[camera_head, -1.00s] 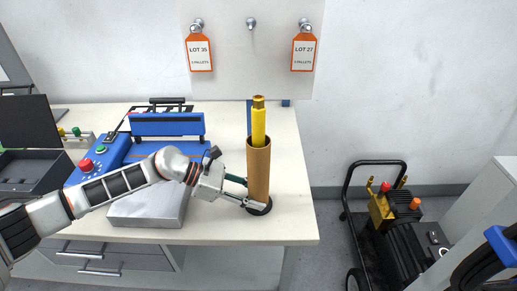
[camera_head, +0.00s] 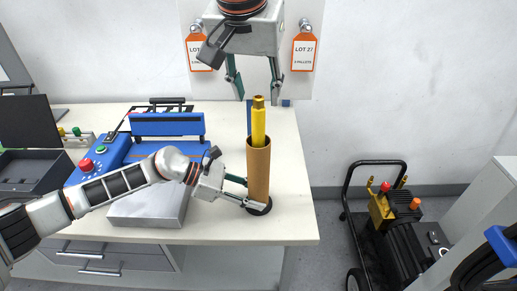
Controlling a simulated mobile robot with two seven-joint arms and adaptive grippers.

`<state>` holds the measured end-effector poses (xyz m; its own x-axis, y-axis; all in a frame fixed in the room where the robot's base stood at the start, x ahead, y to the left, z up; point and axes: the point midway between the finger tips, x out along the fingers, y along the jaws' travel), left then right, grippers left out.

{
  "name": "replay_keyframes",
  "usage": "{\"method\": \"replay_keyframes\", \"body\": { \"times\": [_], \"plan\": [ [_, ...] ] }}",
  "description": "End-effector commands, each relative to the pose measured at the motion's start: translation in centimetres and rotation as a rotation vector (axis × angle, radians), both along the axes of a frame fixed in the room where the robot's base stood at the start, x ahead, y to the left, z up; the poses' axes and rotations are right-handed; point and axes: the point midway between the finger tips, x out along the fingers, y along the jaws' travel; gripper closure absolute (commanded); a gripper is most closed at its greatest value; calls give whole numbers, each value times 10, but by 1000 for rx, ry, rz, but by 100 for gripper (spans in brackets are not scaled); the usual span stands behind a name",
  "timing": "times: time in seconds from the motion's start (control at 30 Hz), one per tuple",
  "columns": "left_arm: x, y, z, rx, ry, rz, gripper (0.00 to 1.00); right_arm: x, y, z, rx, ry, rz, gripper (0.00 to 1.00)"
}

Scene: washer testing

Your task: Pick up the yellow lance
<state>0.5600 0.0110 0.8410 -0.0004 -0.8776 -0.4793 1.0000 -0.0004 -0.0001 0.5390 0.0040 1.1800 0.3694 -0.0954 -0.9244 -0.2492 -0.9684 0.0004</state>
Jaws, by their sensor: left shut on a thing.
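The yellow lance (camera_head: 259,127) stands upright in a tall brown tube (camera_head: 259,165) near the right end of the worktable. Its upper part sticks out of the tube; its lower part is hidden inside. My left gripper (camera_head: 257,195) is shut on the tube near its lower part, with fingers on the tube's left and lower side. My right gripper (camera_head: 256,92) points down from the top of the picture. Its two fingers are spread wide and empty, with the lance's top between them in the picture. I cannot tell how far apart they are in depth.
The white worktable (camera_head: 293,200) bears a blue and grey machine (camera_head: 165,127) with red and green buttons on the left. Orange lot tags (camera_head: 303,52) hang on the wall behind. A black cart (camera_head: 385,215) stands on the floor at right. The tabletop right of the tube is clear.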

Motion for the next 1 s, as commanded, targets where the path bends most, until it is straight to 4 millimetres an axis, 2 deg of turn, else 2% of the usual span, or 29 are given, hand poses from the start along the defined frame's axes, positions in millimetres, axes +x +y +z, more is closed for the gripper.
{"method": "replay_keyframes", "body": {
  "times": [0.4,0.7,0.73,0.87,1.0],
  "plan": [
    [0,0,0,0,0,0,77,19,-4,-44,-1,0,-1,60],
    [0,0,0,0,0,0,77,21,-4,-48,0,-2,-1,60],
    [0,0,0,0,0,0,77,21,-4,-48,0,-2,-1,66],
    [0,0,0,0,0,0,77,21,-4,-48,0,-2,-1,99],
    [0,0,0,0,0,0,77,21,-4,-48,1,-2,-1,100]
  ]
}}
